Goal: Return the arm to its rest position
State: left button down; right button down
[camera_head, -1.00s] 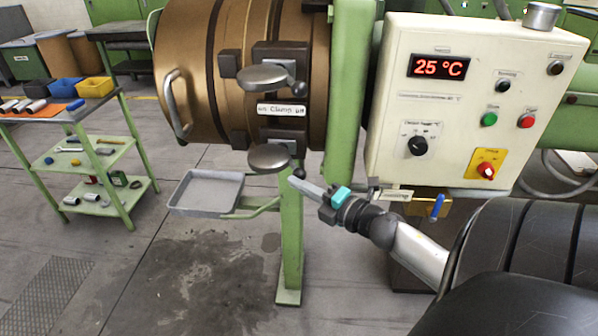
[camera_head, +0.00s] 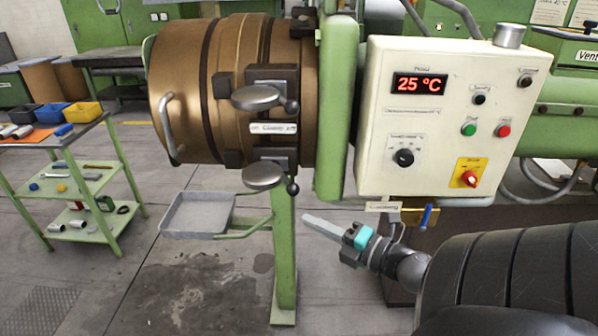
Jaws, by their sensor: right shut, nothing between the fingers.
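My right gripper (camera_head: 323,227) is at the lower middle of the head view, with its grey fingers together and empty. It points to the upper left, with a teal part behind the fingers. It is in front of the machine, below the control box (camera_head: 374,150) and to the right of the green post (camera_head: 284,255). It appears apart from the lower clamp handle (camera_head: 263,176). My left gripper is not in view.
A grey tray (camera_head: 198,214) on a bracket sticks out left of the post. A bronze barrel (camera_head: 180,90) with a handle is above it. A green trolley (camera_head: 117,168) with tools and bins stands at the left. Open floor lies between.

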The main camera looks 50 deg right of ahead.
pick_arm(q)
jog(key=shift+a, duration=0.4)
pick_arm(e)
jog(key=shift+s+d, duration=0.1)
jog(key=shift+s, duration=0.4)
